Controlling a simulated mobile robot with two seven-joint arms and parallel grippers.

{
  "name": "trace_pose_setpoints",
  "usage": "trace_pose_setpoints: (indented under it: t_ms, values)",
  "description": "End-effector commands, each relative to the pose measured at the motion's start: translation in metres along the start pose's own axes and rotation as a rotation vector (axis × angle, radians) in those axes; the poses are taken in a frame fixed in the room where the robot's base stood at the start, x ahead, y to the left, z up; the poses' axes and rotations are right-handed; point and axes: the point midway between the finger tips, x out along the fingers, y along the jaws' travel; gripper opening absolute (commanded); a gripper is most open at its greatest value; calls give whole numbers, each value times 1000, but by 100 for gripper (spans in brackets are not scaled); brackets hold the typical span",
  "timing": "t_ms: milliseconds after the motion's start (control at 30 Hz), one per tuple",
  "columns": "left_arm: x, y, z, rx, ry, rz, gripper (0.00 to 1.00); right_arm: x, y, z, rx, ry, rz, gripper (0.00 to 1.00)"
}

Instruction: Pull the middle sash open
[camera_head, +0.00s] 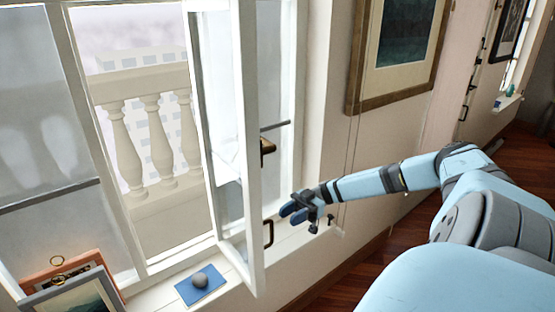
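The middle sash (247,150) is a white-framed glass panel. It stands swung inward at an angle, with a clear opening to its left. A dark pull handle (268,233) sits low on its edge, and a brass-coloured latch (267,146) shows higher up. My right gripper (293,211) is just right of the sash, a little above and to the right of the dark handle, and appears apart from it. Its blue fingertips lie close together, and the gap between them is not clear. My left gripper is not in view.
On the sill (160,298), a grey stone (200,281) rests on a blue book (187,292), left of the sash's lower corner. Framed pictures (70,285) lean at the lower left. A large framed picture (398,50) hangs on the right wall. A stone balustrade (155,140) stands outside.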

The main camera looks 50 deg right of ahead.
Motion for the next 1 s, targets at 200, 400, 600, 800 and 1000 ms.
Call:
trace_pose_setpoints:
  t_ms: [200, 400, 600, 800, 1000]
  values:
    - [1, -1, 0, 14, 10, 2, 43, -46, 0, 1, 0, 0, 2, 37]
    - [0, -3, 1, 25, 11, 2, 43, -68, 0, 0, -1, 1, 0, 37]
    - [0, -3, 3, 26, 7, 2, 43, -71, 0, 0, 0, 1, 0, 37]
    - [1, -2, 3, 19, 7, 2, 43, -71, 0, 0, 0, 1, 0, 37]
    - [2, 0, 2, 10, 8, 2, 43, -71, 0, 0, 0, 1, 0, 37]
